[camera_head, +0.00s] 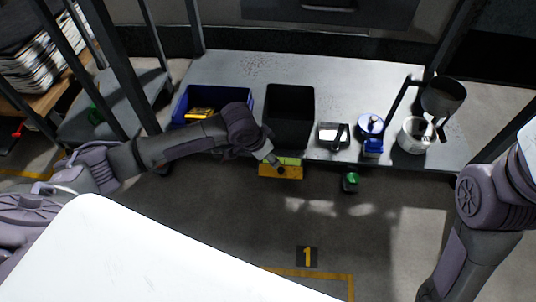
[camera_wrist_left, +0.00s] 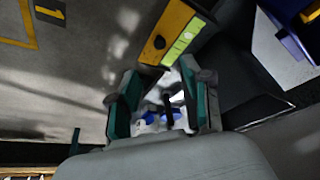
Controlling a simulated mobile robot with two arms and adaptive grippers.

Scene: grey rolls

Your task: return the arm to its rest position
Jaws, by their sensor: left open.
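My left arm (camera_head: 190,142) reaches in from the left, over the front of the low grey shelf. Its gripper (camera_head: 274,160) is near the shelf's front edge, close to a yellow panel with a green strip (camera_head: 284,172). In the left wrist view my left gripper (camera_wrist_left: 163,100) has its two green-padded fingers apart, with nothing held between them. The yellow panel (camera_wrist_left: 168,35) lies just beyond the fingertips there. Whether they touch cannot be told. My right arm (camera_head: 482,225) stands at the right; its gripper is outside the picture.
On the shelf (camera_head: 345,75) stand a blue bin (camera_head: 245,93) with yellow items, a black bin (camera_head: 290,102), a small dark box (camera_head: 332,134), blue containers (camera_head: 371,125) and a white tub (camera_head: 412,136). Dark uprights (camera_head: 108,65) frame the shelf. The floor (camera_head: 230,225) before it is largely clear.

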